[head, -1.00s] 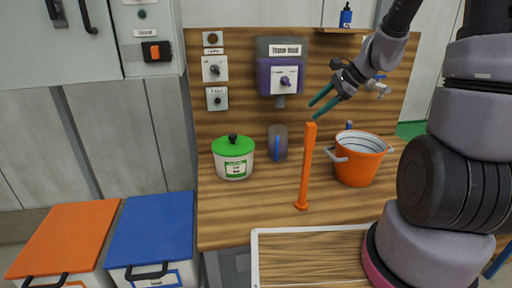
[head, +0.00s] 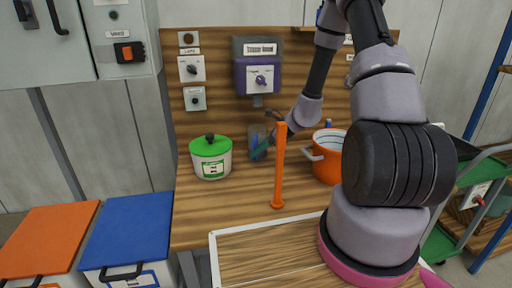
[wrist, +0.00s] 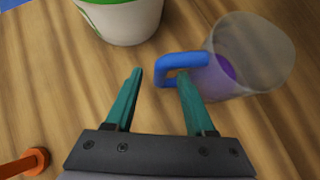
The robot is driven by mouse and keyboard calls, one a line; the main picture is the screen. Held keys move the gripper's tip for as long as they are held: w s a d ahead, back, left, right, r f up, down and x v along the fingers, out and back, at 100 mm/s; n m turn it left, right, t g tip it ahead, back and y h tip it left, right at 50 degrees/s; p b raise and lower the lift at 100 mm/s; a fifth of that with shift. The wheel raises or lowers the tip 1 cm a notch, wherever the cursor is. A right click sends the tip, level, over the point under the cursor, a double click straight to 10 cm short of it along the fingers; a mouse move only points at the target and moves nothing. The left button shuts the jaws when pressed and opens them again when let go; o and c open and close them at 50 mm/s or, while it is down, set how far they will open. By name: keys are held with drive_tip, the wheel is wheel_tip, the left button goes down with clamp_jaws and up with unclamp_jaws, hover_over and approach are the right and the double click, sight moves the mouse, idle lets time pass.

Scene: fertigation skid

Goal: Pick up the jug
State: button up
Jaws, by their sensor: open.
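The jug (wrist: 258,52) is clear grey with a blue handle (wrist: 183,66) and a purple patch inside. It stands on the wooden bench behind the orange post, and in the head view (head: 257,136) my gripper partly covers it. My gripper (wrist: 160,78) is open, with its teal fingers pointing at the handle. The outer part of the handle lies between the fingertips in the wrist view, and the right finger overlaps the handle's loop. I cannot tell whether either finger touches it. In the head view my gripper (head: 261,150) is low beside the jug.
An orange post (head: 279,170) stands close in front of my gripper. A white pot with a green lid (head: 211,165) is left of the jug. An orange bucket (head: 326,166) is to the right. A purple dispenser (head: 258,80) hangs on the panel above.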

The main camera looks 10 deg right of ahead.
drive_tip(key=x, duration=0.5)
drive_tip(key=shift+w+a, duration=0.1)
drive_tip(key=shift+a, duration=0.05)
clamp_jaws()
idle(1.3)
